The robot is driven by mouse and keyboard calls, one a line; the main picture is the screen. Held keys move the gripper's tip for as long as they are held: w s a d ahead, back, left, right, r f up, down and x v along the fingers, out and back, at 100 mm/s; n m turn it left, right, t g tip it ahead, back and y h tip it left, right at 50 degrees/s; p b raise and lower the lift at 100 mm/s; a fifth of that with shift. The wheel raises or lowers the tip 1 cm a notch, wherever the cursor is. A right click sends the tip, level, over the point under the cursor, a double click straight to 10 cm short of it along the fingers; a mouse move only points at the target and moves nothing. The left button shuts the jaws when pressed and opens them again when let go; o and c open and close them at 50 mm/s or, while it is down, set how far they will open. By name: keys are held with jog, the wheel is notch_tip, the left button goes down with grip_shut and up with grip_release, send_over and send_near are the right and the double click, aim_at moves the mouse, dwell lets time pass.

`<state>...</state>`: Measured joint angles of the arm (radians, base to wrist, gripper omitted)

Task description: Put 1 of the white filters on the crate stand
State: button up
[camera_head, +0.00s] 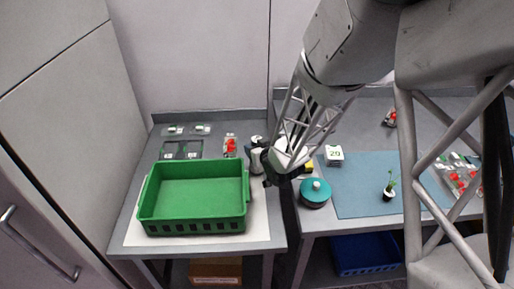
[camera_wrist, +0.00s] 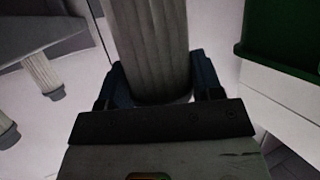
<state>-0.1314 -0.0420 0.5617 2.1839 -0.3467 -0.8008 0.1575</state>
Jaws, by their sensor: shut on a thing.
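My gripper (camera_wrist: 155,88) is shut on a white, ribbed, cylinder-shaped filter (camera_wrist: 148,40), with a dark blue finger on each side of it. The far end of this filter runs out of the wrist view. In the head view my gripper (camera_head: 266,168) is over the gap between the two tables, just right of the green crate; the held filter is hard to make out there. Two more white ribbed cylinders (camera_wrist: 42,72) show at the left of the wrist view. The green crate (camera_head: 193,225) stands empty on a white sheet (camera_head: 262,222); I cannot tell which part is the crate stand.
A teal-lidded round pot (camera_head: 315,190), a white block marked 20 (camera_head: 334,153) and a small plant (camera_head: 389,190) are on the right table, the plant on a blue mat (camera_head: 350,200). Small red items (camera_head: 230,145) lie behind the crate. A blue bin (camera_head: 365,255) is below.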

jog(key=shift+f, duration=0.4)
jog(key=o, duration=1.1)
jog(key=shift+s, duration=0.15)
jog(key=shift+v, duration=3.75)
jog(key=shift+d+r, duration=0.1)
